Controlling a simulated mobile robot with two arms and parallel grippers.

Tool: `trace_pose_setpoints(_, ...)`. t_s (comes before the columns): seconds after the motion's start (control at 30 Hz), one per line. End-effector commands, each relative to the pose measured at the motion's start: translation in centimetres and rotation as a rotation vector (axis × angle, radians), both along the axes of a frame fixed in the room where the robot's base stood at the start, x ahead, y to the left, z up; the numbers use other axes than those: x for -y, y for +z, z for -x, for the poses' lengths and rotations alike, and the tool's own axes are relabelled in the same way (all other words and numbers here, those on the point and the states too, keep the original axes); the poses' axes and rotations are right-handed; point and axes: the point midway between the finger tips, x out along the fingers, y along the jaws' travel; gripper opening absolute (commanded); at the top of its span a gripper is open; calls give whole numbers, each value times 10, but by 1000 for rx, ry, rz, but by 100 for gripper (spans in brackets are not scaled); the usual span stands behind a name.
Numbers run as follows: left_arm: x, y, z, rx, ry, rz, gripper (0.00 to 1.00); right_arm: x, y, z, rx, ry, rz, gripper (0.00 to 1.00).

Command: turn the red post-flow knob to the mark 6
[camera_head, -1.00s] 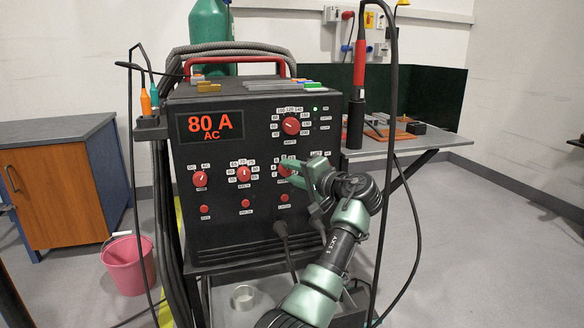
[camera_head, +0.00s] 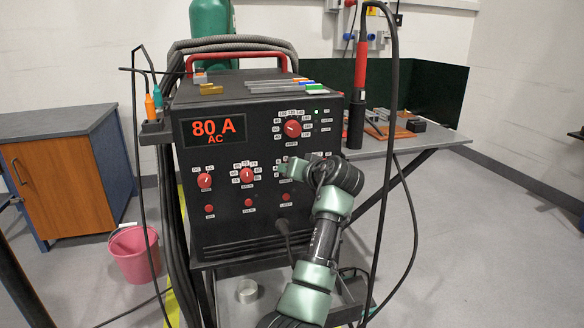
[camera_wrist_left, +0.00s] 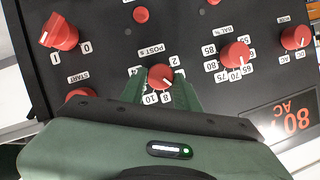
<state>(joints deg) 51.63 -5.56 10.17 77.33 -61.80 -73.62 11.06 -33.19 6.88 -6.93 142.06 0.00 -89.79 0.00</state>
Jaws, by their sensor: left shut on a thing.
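The red post-flow knob (camera_wrist_left: 160,77) sits on the black front panel, under a label reading POST S, in the left wrist view. The numbers 2, 8 and 10 show around it; other marks are hidden by a finger or hard to read. I cannot read its pointer surely. My left gripper (camera_wrist_left: 161,90) is shut on this knob, one green finger on each side. In the head view my left gripper (camera_head: 287,170) is at the panel's right-hand lower knob position and covers the knob. My right gripper is not in view.
The welding machine (camera_head: 235,222) shows 80 A AC. Other red knobs sit close by: the balance knob (camera_wrist_left: 235,52), the mode knob (camera_wrist_left: 295,37) and the large amps knob (camera_head: 292,128). A cable hangs below my gripper. A torch (camera_head: 357,100) stands to the right.

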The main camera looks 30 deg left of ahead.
Motion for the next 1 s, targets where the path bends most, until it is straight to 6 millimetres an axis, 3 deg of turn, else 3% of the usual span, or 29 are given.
trace_pose_setpoints(0.77, -1, -1, 1, 73, 0, 67, 0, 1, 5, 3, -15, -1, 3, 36)
trace_pose_setpoints(0.8, -1, -1, 1, 73, 0, 67, 39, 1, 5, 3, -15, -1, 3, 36)
trace_pose_setpoints(0.83, -1, -1, 1, 73, 0, 67, 48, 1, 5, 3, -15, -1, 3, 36)
trace_pose_setpoints(0.87, -1, -1, 1, 73, 0, 67, 53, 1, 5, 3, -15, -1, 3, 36)
trace_pose_setpoints(1.0, -1, -1, 1, 74, 0, 66, 53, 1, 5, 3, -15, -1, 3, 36)
